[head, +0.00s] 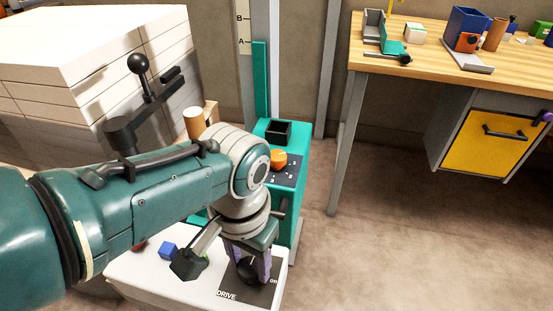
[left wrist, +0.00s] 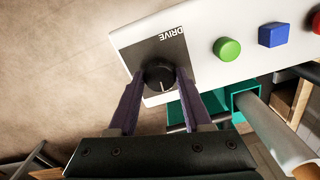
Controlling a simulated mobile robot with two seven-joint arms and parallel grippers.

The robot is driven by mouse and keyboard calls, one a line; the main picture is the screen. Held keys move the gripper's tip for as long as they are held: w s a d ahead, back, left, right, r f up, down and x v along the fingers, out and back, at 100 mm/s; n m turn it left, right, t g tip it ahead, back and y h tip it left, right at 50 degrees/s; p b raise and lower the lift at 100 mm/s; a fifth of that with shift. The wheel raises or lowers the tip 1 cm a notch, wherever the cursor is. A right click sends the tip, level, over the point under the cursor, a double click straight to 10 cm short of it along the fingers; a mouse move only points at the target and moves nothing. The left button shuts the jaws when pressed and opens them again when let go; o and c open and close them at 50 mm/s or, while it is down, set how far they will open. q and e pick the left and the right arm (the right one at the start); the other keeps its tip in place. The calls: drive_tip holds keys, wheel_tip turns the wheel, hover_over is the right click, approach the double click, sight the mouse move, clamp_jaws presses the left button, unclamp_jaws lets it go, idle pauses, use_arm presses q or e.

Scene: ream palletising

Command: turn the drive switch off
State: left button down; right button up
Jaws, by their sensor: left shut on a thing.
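The drive switch is a round black knob (head: 247,271) on a dark plate marked DRIVE (head: 232,293), on a white panel (head: 190,287). The plate's "on" mark shows at its right in the head view. My left gripper (head: 250,268) points down with its purple fingers on both sides of the knob. In the left wrist view, the fingers (left wrist: 160,72) are shut on the knob (left wrist: 159,77), which carries a short pale pointer line. The fingers partly cover the knob in the head view. My right gripper is in neither view.
On the same panel are a green button (left wrist: 227,49), a blue square button (left wrist: 273,36) and a red button (left wrist: 316,23). A teal post with an orange knob (head: 278,158) stands just behind. A white stack (head: 110,65) is back left; a workbench (head: 425,70) is back right.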

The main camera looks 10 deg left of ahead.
sight(249, 267)
use_arm(q)
drive_tip(key=shift+n, duration=0.7)
drive_tip(key=shift+c, duration=1.7)
unclamp_jaws()
drive_tip(key=shift+r, duration=0.1)
wheel_tip(249, 267, up, 10)
drive_tip(key=p, duration=0.7)
